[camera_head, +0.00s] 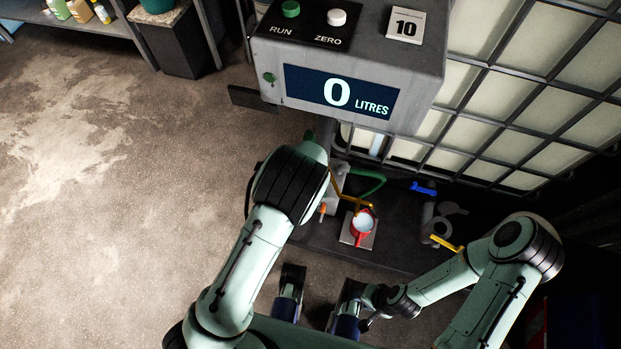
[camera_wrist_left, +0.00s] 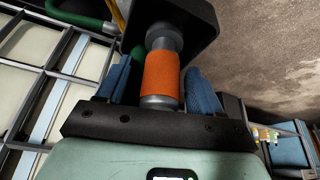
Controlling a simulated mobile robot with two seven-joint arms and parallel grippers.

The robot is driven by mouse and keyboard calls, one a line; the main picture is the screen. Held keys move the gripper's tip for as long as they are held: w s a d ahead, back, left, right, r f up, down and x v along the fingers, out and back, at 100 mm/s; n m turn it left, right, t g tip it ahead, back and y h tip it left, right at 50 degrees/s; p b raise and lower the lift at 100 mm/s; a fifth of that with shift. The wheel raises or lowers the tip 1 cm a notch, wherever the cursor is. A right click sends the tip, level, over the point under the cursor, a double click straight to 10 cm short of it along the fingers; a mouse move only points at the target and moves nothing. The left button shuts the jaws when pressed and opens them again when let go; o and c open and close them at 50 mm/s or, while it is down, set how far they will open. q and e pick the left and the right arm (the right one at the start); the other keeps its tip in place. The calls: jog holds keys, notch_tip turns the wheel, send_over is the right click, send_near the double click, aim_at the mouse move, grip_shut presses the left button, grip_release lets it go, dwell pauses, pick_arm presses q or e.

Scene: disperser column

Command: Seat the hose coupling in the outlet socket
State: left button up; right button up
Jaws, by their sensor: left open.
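The coupling, a grey cylinder with an orange band (camera_wrist_left: 162,75), stands between the two blue fingers of my left gripper (camera_wrist_left: 160,88) in the left wrist view. The fingers are open, with a gap visible on each side of it. In the head view a small orange part (camera_head: 323,208) shows beside my left forearm, which hides the left gripper. My right gripper (camera_head: 371,313) is low in the head view, well apart from the coupling; its fingers are too small and dark to read. I cannot tell which part is the outlet socket.
A green hose (camera_head: 372,187), a blue handle (camera_head: 423,188) and a yellow handle (camera_head: 446,243) are near. The display box (camera_head: 420,100) reads 0 litres. Open floor lies left.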

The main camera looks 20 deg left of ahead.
pick_arm(q)
jog(key=shift+r, duration=0.1)
jog(key=shift+c, duration=0.4)
grip_shut()
